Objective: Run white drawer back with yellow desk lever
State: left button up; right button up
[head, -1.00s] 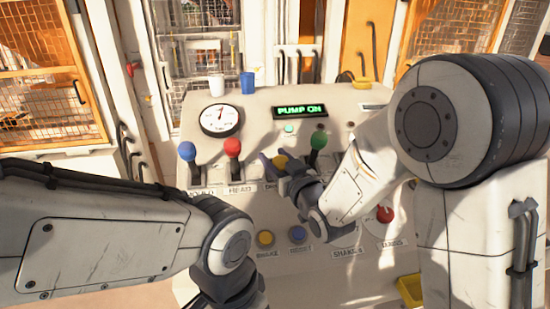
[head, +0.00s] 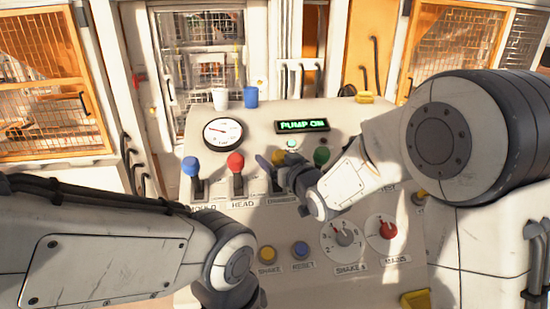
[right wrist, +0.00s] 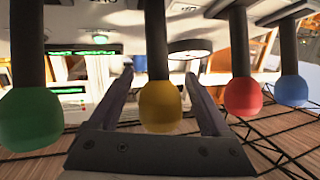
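The yellow lever's knob (right wrist: 161,106) sits between the two fingers of my right gripper (right wrist: 160,85) in the right wrist view, with a visible gap on each side. My right gripper is open around it; in the head view the gripper (head: 272,163) covers most of the yellow lever, between the red and green levers. The desk (head: 262,128) carries the levers. My left arm enters from the left in the head view, but its gripper is out of the picture. I cannot make out the white drawer.
Blue (head: 190,166) and red (head: 235,162) knobs stand left of the yellow lever, a green one (head: 321,156) close on its right. A gauge (head: 222,132), a lit PUMP ON sign (head: 302,125), two cups, buttons and dials are on the desk.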

jog(key=shift+s+r, duration=0.1)
jog(key=shift+r, duration=0.05)
jog(key=shift+s+d, duration=0.1)
jog(key=b+v, duration=0.4)
jog(key=v, duration=0.6)
jog(key=shift+s, duration=0.1)
